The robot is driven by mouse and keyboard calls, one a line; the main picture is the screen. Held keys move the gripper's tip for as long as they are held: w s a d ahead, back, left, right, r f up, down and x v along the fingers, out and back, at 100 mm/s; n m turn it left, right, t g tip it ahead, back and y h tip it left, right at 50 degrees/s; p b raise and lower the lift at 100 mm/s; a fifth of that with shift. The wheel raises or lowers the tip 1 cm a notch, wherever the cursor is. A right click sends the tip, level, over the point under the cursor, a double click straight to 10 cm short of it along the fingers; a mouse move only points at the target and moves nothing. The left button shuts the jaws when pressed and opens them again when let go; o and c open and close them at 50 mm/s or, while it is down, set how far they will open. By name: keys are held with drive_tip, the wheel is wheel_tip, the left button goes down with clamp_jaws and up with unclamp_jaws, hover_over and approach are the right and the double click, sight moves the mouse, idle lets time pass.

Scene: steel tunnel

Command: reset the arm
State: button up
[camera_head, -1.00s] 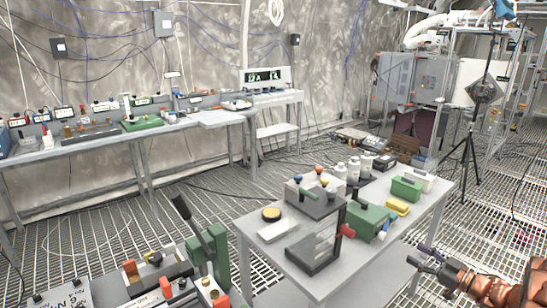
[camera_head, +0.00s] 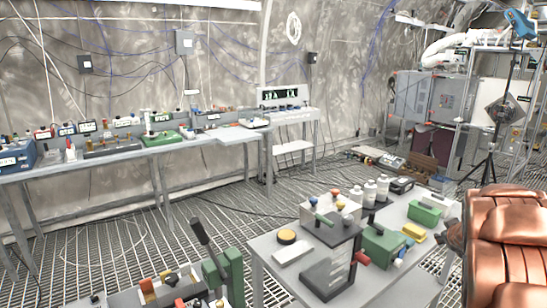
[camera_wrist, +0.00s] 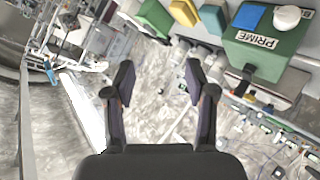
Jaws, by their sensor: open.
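My gripper (camera_wrist: 159,85) is open and empty in the wrist view, its two dark fingers apart with only the grey wall and far equipment seen between them. In the head view my copper-coloured arm fills the right edge and the gripper itself is hardly seen there. The near table (camera_head: 284,285) stands left of my arm. In the wrist view a green box marked PRIME (camera_wrist: 262,45) lies to the right of the fingers, with a yellow block (camera_wrist: 184,12) beyond it.
The near table holds a dark stand (camera_head: 330,262), a green box (camera_head: 384,243), a yellow block (camera_head: 415,236) and several white bottles (camera_head: 370,192). A long bench (camera_head: 110,155) runs along the left wall. A tripod (camera_head: 492,160) stands at the right. Grated floor lies between.

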drive_tip(key=s+a+g+y+p, duration=0.1)
drive_tip(key=s+a+g, duration=0.5)
drive_tip(key=s+a, duration=1.2)
drive_tip(key=s+a+m+g+y+p, duration=0.1)
drive_tip(key=s+a+g+y, duration=0.3)
drive_tip(key=s+a, duration=1.5)
drive_tip(key=s+g+p, duration=0.1)
drive_tip(key=s+g, duration=0.1)
drive_tip(key=s, duration=0.3)
drive_tip(key=shift+a+m+y, duration=0.2)
drive_tip(key=shift+m+y, duration=0.1)
drive_tip(key=shift+f, duration=0.1)
drive_tip(key=shift+c, duration=0.3)
